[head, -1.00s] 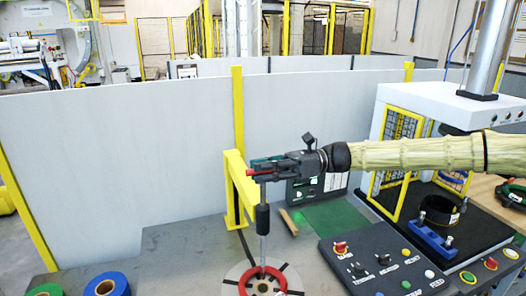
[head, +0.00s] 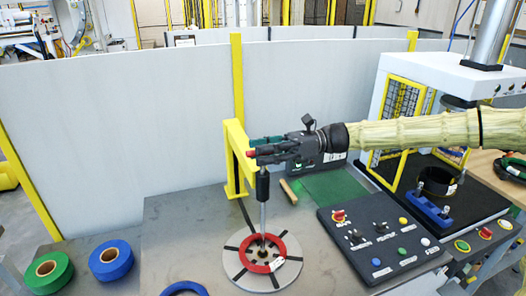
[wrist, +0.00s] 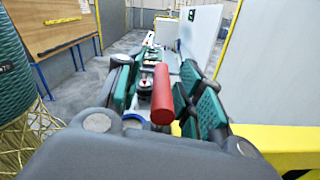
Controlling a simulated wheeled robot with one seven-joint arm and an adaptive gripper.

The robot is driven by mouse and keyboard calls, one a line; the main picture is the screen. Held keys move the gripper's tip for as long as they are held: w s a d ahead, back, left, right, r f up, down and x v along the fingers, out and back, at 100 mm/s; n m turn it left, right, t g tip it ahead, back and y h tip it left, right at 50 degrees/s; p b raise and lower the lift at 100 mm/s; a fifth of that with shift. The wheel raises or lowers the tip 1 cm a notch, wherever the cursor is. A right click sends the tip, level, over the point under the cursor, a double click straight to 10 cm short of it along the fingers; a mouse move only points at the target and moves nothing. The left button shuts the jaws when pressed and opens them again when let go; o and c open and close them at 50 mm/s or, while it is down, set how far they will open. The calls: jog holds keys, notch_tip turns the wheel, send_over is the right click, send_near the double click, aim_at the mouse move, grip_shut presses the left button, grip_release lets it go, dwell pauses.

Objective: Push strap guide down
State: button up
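The strap guide is an upright metal rod with a black grip (head: 262,183). Its lower end meets a round grey disc with dark radial slots (head: 232,262), where a red ring (head: 284,243) lies around it. A red handle tip (head: 251,153) shows at the end of my gripper (head: 264,150), just above the black grip. In the wrist view, the red handle (wrist: 162,95) lies between the two spread fingers of my gripper (wrist: 160,68), with gaps visible on both sides. The join between the handle and the rod is hidden behind my gripper.
A yellow bracket (head: 236,155) stands close behind the rod. A control panel (head: 385,240) with buttons lies to the right. A green tape roll (head: 62,268) and a blue tape roll (head: 124,262) sit at the left. A grey partition (head: 110,150) stands behind.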

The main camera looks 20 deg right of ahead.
jog(key=shift+w+d+f, duration=0.1)
jog(key=shift+d, duration=0.3)
jog(key=d, duration=1.1)
jog(key=shift+w+d, duration=0.15)
